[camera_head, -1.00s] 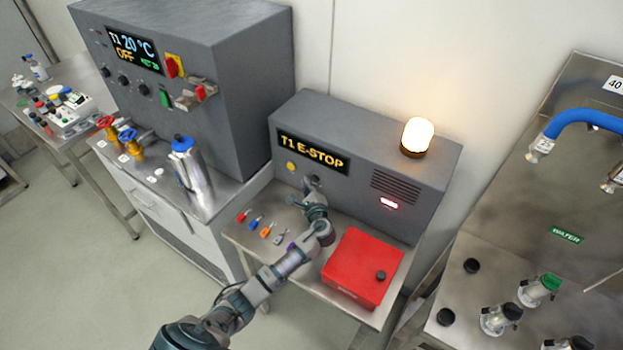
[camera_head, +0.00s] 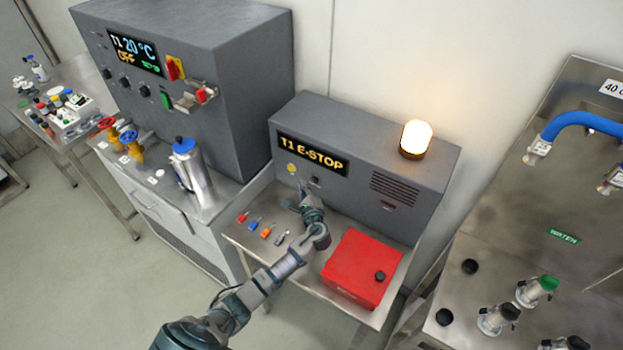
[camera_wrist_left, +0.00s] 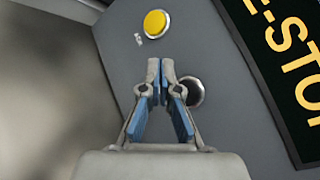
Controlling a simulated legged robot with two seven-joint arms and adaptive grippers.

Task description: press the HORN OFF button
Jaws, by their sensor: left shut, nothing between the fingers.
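The grey console with the T1 E-STOP display (camera_head: 313,156) stands on a steel table. On its front are a yellow round button (camera_head: 291,169) and a round metal-rimmed fitting (camera_head: 315,181), right of it. No HORN OFF lettering is readable; a tiny label beside the yellow button is too small to read. In the left wrist view, the yellow button (camera_wrist_left: 155,23) is beyond my fingertips and the metal-rimmed fitting (camera_wrist_left: 197,91) is partly behind the right finger. My left gripper (camera_head: 303,186), also in the wrist view (camera_wrist_left: 160,66), is shut and empty, in front of the panel.
A lit beacon (camera_head: 416,138) stands on the console. On the table are a red box (camera_head: 360,265) and several small coloured items (camera_head: 267,231). A metal flask (camera_head: 190,170) stands on the left cabinet.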

